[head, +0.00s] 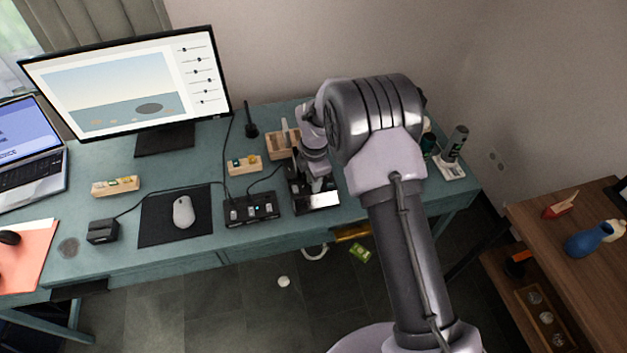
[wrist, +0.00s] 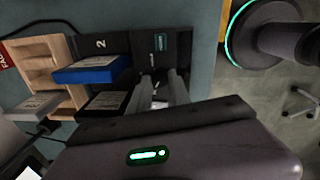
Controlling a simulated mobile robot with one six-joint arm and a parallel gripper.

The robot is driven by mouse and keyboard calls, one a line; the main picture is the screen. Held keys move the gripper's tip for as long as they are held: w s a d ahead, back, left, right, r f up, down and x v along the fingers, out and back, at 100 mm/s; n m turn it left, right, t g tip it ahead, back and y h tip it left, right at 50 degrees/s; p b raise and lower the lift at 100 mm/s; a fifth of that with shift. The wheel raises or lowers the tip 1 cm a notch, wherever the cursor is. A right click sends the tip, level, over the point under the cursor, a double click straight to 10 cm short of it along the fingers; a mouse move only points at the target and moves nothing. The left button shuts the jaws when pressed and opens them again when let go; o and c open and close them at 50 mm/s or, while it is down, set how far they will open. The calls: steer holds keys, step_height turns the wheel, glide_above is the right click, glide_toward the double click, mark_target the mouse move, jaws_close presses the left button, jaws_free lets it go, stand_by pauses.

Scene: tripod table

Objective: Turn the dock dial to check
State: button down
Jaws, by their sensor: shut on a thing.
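The black dock (head: 318,201) stands on the teal desk below my arm; its near part is bright. In the wrist view the dock (wrist: 99,43) carries a printed "2", a blue block (wrist: 92,70), a dark block (wrist: 106,101) and a small teal-lit label (wrist: 160,42). My gripper (wrist: 163,82) points at the dock beside that label, its two grey fingers close together. It is shut on the dock dial, which the fingers mostly hide. I cannot read the dial's setting. In the head view my arm covers much of the dock.
A black switch box (head: 252,210) stands left of the dock, with a mouse (head: 183,212) on a dark mat beyond. A wooden tray (head: 280,146) is behind the dock. A dark bottle (head: 455,143) stands at right. Some items lie on the floor below the desk.

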steer(key=m, duration=0.6)
steer(key=shift+m, duration=0.4)
steer(key=m, duration=0.6)
steer(key=shift+h, duration=0.3)
steer(key=m, duration=0.5)
steer(key=shift+a+m+b, duration=0.1)
steer(key=shift+m+b, duration=0.2)
steer(key=shift+m, duration=0.1)
steer(key=m, duration=0.4)
steer(key=shift+w+m+g+b, duration=0.1)
steer(key=shift+m+g+b, duration=0.2)
steer(key=shift+m+b, duration=0.1)
steer(key=c, duration=1.5)
jaws_free()
